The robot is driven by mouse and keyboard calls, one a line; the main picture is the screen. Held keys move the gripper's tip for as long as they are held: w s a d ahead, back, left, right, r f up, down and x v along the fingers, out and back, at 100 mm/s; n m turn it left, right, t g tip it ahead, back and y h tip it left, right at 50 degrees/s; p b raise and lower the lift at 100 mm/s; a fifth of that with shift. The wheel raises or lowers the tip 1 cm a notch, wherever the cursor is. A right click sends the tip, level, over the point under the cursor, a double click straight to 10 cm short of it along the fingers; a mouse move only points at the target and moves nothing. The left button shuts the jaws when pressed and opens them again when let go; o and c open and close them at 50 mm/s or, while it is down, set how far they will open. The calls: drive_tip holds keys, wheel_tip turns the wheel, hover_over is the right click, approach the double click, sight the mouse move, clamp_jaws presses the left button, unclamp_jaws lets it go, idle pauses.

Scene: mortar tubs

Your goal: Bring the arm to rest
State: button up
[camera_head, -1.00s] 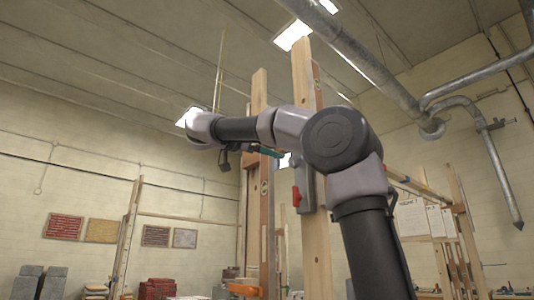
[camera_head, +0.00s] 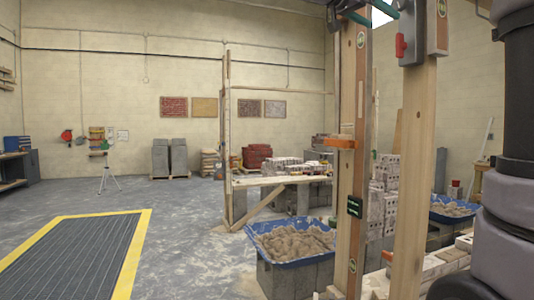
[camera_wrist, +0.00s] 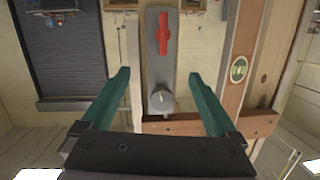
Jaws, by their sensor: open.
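In the wrist view my gripper (camera_wrist: 162,100) has two green fingers set wide apart, with nothing between them. Beyond the fingers is a grey switch box (camera_wrist: 160,65) with a red lever and a round grey knob, on a wooden post. The same box (camera_head: 418,32) shows at the top of the head view, its red lever at its left side. Green finger parts show beside it at the top edge. My dark arm links fill the right edge of the head view. Whether the fingers touch the box cannot be told.
Two wooden posts (camera_head: 409,180) stand close in front. A blue mortar tub (camera_head: 291,243) sits on grey blocks behind them; another blue tub (camera_head: 452,210) is at right. A table (camera_head: 270,182) carries bricks. The floor at left, with a yellow-edged grating (camera_head: 75,255), is clear.

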drive_tip(key=s+d+f+n+g+y, duration=0.1)
drive_tip(key=s+f+n+y, duration=0.25)
drive_tip(key=f, duration=0.65)
drive_tip(key=s+d+f+n+y, duration=0.2)
drive_tip(key=s+f+n+y, duration=0.15)
drive_tip(key=f, duration=0.55)
drive_tip(key=s+a+f+n+y, duration=0.1)
drive_tip(key=s+a+f+y, duration=0.1)
drive_tip(key=f, duration=0.4)
drive_tip(key=s+a+f+n+t+y, duration=0.1)
drive_tip(key=s+a+f+y, duration=0.2)
drive_tip(key=f, duration=0.3)
drive_tip(key=s+a+f+y, duration=0.2)
drive_tip(key=s+f+y, duration=0.1)
drive_tip(key=f, duration=0.3)
drive_tip(key=shift+a+f+n+y, duration=0.35)
drive_tip(key=shift+a+n+y, duration=0.05)
drive_tip(key=shift+y, duration=0.4)
